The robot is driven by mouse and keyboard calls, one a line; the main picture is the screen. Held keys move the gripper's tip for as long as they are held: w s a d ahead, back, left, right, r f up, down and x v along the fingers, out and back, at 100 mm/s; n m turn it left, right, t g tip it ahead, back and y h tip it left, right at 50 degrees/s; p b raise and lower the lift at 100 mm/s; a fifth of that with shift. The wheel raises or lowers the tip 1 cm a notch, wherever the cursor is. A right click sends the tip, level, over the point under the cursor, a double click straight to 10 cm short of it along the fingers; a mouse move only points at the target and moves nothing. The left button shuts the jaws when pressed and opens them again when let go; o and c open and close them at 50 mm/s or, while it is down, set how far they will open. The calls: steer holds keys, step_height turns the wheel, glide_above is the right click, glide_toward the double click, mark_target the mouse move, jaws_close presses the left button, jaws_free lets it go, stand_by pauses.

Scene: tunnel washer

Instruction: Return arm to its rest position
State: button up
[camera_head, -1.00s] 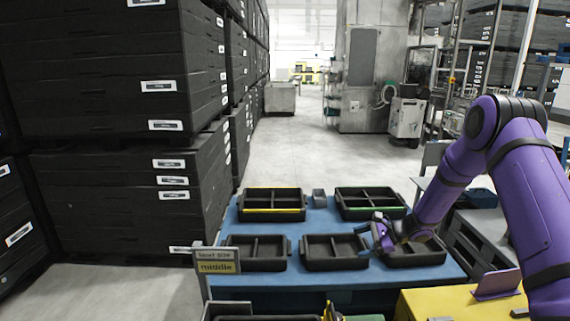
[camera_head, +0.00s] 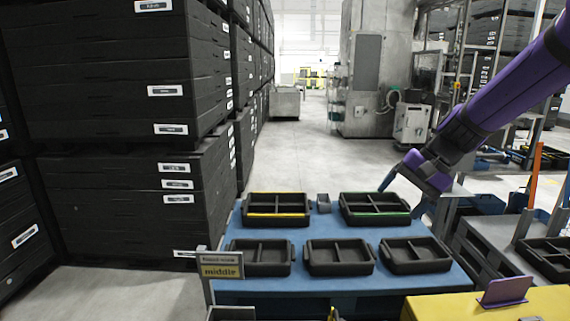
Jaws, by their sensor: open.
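My purple arm comes in from the upper right. My gripper (camera_head: 402,199) is open, with its blue fingers pointing down, above the right back part of the blue table, beside the green-marked tray. Nothing shows between the fingers. It is clear of the trays in the front row.
The blue table (camera_head: 455,291) bears a yellow-marked tray (camera_head: 277,215), a green-marked tray (camera_head: 375,223) and several plain black trays in front. A "middle" sign (camera_head: 220,271) stands at its left. Tall black crate stacks (camera_head: 125,130) flank the left. A yellow surface (camera_head: 440,306) is at front right.

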steer(key=s+d+r+n+t+h, duration=0.2)
steer(key=s+d+r+h, duration=0.1)
steer(key=s, duration=0.9)
steer(key=s+d+r+n+t+h, duration=0.2)
steer(key=s+r+n+h, duration=0.1)
steer(key=s, duration=0.9)
steer(key=shift+d+r, duration=0.4)
steer(key=shift+r, duration=0.5)
